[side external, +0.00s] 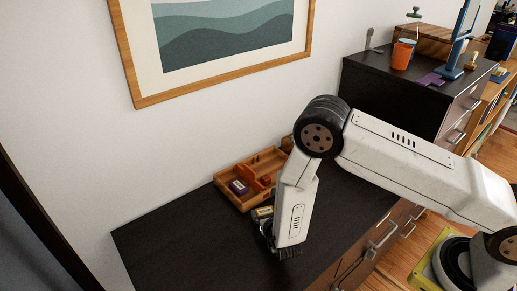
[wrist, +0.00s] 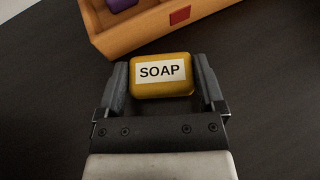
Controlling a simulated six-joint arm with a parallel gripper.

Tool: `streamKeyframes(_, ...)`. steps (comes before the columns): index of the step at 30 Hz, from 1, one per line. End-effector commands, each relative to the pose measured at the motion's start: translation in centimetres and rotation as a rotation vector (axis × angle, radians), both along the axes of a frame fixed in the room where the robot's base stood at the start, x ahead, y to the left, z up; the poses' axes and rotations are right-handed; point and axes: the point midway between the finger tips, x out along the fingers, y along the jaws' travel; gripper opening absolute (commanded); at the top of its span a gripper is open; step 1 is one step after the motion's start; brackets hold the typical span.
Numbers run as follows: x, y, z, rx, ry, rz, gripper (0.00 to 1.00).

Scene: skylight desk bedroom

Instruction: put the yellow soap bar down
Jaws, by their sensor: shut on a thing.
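The yellow soap bar (wrist: 162,90) has a white label reading SOAP. In the wrist view it sits between the two fingers of my gripper (wrist: 162,86), which is shut on it. In the side view the soap bar (side external: 263,211) shows in part beside my gripper (side external: 268,232), low over the dark desk top in front of the wooden tray. My wrist link hides some of it there. I cannot tell whether the soap bar touches the desk.
The dark desk top (side external: 175,240) is clear at the left. A dark cabinet with an orange cup (side external: 402,55) stands at the back right.

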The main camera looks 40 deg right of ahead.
Motion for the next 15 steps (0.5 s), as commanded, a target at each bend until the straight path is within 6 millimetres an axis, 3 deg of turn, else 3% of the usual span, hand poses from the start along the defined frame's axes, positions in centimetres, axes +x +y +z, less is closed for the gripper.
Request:
streamKeyframes(12, 0.02, 0.02, -0.3, 0.0, -0.001, 0.001, 0.28)
streamKeyframes(13, 0.01, 0.02, -0.33, 0.0, 0.0, 0.0, 0.91)
streamKeyframes(14, 0.01, 0.02, -0.3, 0.0, 0.0, 0.001, 1.0)
streamKeyframes(15, 0.01, 0.02, -0.3, 0.0, 0.0, 0.0, 1.0)
